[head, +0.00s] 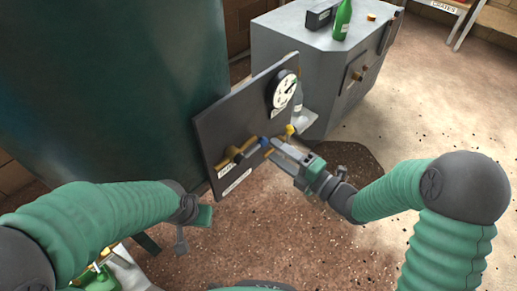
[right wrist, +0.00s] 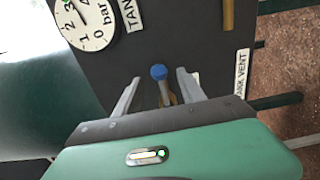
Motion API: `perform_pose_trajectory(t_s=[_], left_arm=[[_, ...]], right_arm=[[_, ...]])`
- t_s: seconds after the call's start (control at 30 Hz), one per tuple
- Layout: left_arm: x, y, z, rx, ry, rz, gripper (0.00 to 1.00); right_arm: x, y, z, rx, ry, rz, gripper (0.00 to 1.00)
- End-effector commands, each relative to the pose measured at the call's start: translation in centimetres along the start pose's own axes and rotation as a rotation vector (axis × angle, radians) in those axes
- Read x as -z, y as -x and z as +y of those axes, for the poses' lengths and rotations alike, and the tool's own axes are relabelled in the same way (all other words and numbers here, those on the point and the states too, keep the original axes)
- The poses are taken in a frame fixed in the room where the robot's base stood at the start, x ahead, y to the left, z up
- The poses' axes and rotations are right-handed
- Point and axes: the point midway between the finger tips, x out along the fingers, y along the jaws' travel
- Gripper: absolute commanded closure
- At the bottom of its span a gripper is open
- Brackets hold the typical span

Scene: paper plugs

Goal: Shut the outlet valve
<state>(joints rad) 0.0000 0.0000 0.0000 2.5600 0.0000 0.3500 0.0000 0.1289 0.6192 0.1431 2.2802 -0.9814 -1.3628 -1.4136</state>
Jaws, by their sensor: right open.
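A dark upright panel (head: 218,122) carries brass pipework (head: 235,153) and a valve lever with a blue tip (head: 265,142). In the right wrist view the blue tip (right wrist: 158,72) and its grey stem sit between my right fingers, with a gap on both sides. A brass part shows behind the stem. My right gripper (head: 275,148) is open at the panel; it also shows in the right wrist view (right wrist: 157,88). I cannot read a label naming this valve as the outlet. My left gripper (head: 190,225) hangs low at the left, away from the panel; its jaws are unclear.
A round pressure gauge (head: 284,90) is on the panel, with a yellow-tipped part (head: 290,130) below it. A large green tank (head: 110,80) stands behind at left. A grey cabinet (head: 320,60) with a green bottle (head: 343,20) stands behind at right. Floor at right is open.

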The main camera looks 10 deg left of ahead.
Motion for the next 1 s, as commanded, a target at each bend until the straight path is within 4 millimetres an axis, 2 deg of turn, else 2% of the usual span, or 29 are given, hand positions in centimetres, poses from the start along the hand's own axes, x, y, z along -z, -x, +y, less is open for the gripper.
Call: perform_pose_trajectory(t_s=[0.7,0.9,0.93,1.0], left_arm=[[-0.2,-1.0,0.0,0.0,0.0,0.0,0.64],[-0.2,-1.0,0.0,0.0,0.0,0.0,0.64],[-0.2,-1.0,0.0,0.0,0.0,0.0,0.64],[-0.2,-1.0,0.0,0.0,0.0,0.0,0.64]], right_arm=[[0.1,-3.9,0.1,0.0,0.001,0.001,0.53],[0.1,-3.9,0.2,0.0,0.0,0.0,0.53],[0.1,-3.9,0.2,0.0,0.0,0.0,0.54],[0.1,-3.9,0.2,0.0,0.0,0.0,0.63]])
